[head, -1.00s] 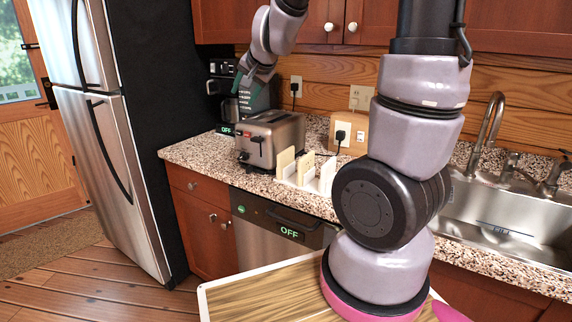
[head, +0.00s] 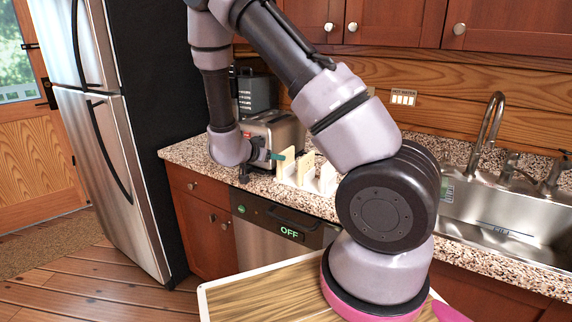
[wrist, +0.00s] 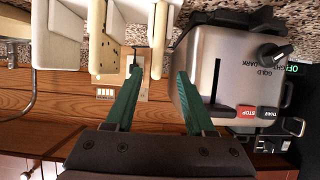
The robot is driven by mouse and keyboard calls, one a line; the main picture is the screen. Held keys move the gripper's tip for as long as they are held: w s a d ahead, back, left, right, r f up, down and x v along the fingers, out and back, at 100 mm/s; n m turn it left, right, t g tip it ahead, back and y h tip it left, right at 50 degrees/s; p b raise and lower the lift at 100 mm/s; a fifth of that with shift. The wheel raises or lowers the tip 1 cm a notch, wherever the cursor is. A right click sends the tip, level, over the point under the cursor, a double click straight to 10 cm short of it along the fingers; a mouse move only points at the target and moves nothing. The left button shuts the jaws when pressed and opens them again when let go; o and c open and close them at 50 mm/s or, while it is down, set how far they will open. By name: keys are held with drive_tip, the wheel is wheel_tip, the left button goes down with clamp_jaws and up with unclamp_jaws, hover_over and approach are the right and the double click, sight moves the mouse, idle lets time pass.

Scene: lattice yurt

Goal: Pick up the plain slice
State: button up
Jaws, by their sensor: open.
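A white rack (head: 315,187) on the counter holds upright pale slices. The slice nearest the toaster (head: 286,163) looks plain tan; in the wrist view this slice (wrist: 159,40) is seen nearly edge-on. The middle slice (head: 306,168) shows a few small dark spots in the wrist view (wrist: 103,40). A whiter upright piece (head: 327,175) stands at the right end. My gripper (head: 275,157) is open at the slice nearest the toaster. In the wrist view its green fingertips (wrist: 158,74) lie either side of that slice's edge; contact cannot be told.
A steel toaster (head: 272,132) stands close beside my gripper, also large at the right of the wrist view (wrist: 225,75). A coffee maker (head: 255,92) is behind it. The sink (head: 500,225) is at the right. A wooden-topped surface (head: 260,290) lies in front.

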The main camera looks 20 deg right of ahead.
sight(286, 163)
drive_tip(key=x, duration=0.2)
drive_tip(key=shift+w+d+f, duration=0.15)
drive_tip(key=shift+d, duration=0.15)
drive_tip(key=x, duration=0.5)
drive_tip(key=shift+d, duration=0.25)
drive_tip(key=shift+r, duration=0.2)
clamp_jaws()
